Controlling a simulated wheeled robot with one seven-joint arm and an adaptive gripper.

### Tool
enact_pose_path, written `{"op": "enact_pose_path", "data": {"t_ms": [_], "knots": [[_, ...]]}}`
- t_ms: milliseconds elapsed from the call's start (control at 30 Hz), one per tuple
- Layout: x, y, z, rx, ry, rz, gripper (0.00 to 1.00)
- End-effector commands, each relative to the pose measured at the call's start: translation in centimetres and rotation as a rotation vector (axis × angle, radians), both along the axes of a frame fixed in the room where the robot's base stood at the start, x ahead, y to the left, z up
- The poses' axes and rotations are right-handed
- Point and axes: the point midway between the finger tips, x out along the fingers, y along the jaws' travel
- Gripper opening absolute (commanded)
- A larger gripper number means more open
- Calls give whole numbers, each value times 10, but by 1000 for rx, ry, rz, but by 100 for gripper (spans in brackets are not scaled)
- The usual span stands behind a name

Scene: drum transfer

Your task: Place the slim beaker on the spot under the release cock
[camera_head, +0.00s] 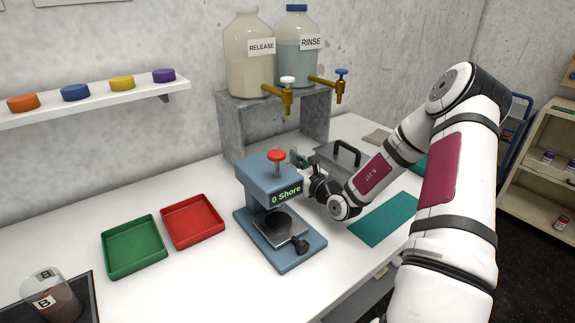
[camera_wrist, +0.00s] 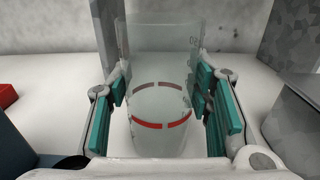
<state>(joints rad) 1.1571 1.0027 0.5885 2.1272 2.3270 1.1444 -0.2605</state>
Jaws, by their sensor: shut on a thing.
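In the wrist view a clear, see-through beaker (camera_wrist: 160,65) stands upright between the teal pads of my gripper (camera_wrist: 162,100), which is shut on it. A ring of red and darker dashes (camera_wrist: 160,125) shows through and around its lower part; I cannot tell whether the beaker touches the surface. In the head view my gripper (camera_head: 299,160) is behind the blue tester, below the taps, and the beaker is not clearly visible. The RELEASE jug (camera_head: 248,60) stands on the grey stand, its brass cock (camera_head: 287,97) with a white knob jutting out front.
The blue tester (camera_head: 267,190) with a red knob stands close in front of my gripper. The grey stand (camera_head: 235,130) is behind it. The RINSE jug (camera_head: 296,45), a handled grey box (camera_head: 340,160), a green tray (camera_head: 134,247), a red tray (camera_head: 193,222) and a beaker marked B (camera_head: 50,300) are also there.

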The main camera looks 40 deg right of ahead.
Motion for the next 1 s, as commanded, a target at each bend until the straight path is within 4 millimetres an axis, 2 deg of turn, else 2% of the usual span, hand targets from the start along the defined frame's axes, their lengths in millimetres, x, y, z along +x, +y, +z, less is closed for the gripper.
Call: {"op": "enact_pose_path", "data": {"t_ms": [400,433,500,867,1000], "knots": [[0,0,-5,-1,0,0,19],[0,0,-5,-1,0,0,53],[0,-1,-4,-1,0,-1,66],[-1,-1,-1,-1,-1,-1,66],[-15,-2,-2,-1,2,-3,66]]}}
